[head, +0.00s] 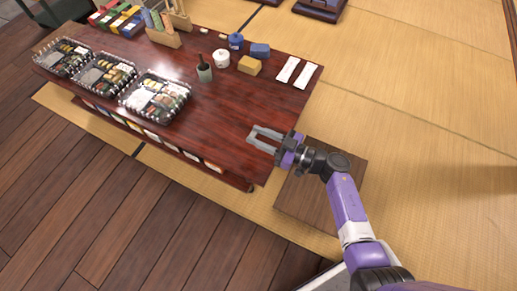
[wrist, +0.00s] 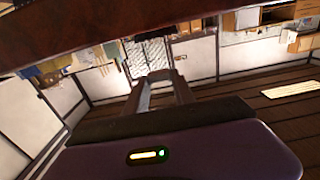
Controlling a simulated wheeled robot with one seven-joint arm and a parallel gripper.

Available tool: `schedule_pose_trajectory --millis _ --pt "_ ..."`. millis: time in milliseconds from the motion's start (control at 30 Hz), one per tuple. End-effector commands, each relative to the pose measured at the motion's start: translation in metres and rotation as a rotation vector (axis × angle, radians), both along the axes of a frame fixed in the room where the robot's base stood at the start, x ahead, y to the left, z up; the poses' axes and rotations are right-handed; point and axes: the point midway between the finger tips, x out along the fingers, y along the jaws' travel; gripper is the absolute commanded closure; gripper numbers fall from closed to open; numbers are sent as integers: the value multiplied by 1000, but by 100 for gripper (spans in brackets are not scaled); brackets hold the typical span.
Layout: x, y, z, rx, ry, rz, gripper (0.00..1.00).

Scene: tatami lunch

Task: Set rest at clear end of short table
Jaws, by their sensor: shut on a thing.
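The low dark-red table (head: 215,140) runs from upper left to lower right in the head view. Its near right end is bare. My gripper (head: 253,135) is over that end near the right edge, with its fingers pointing left. The fingers show in the wrist view (wrist: 160,80) too. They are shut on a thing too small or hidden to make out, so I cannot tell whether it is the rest. A dark red-brown band, likely the table's edge (wrist: 90,35), crosses the top of the wrist view.
Three clear-lidded lunch boxes, one of them here (head: 155,97), stand along the table's left side. A dark bottle in a cup (head: 204,70), a white pot (head: 221,58), yellow (head: 249,66) and blue blocks, and two white packets (head: 288,69) stand farther back. A brown board (head: 308,205) lies beside the table.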

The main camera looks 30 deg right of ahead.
Motion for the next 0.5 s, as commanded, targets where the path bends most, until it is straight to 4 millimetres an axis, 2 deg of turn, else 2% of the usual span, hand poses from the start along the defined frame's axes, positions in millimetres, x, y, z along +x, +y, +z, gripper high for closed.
schedule_pose_trajectory --millis 33,233,500 --pt "0 0 -8 1 1 0 100" --pt "0 0 -17 1 -1 0 100" --pt "0 0 -53 1 1 1 100"
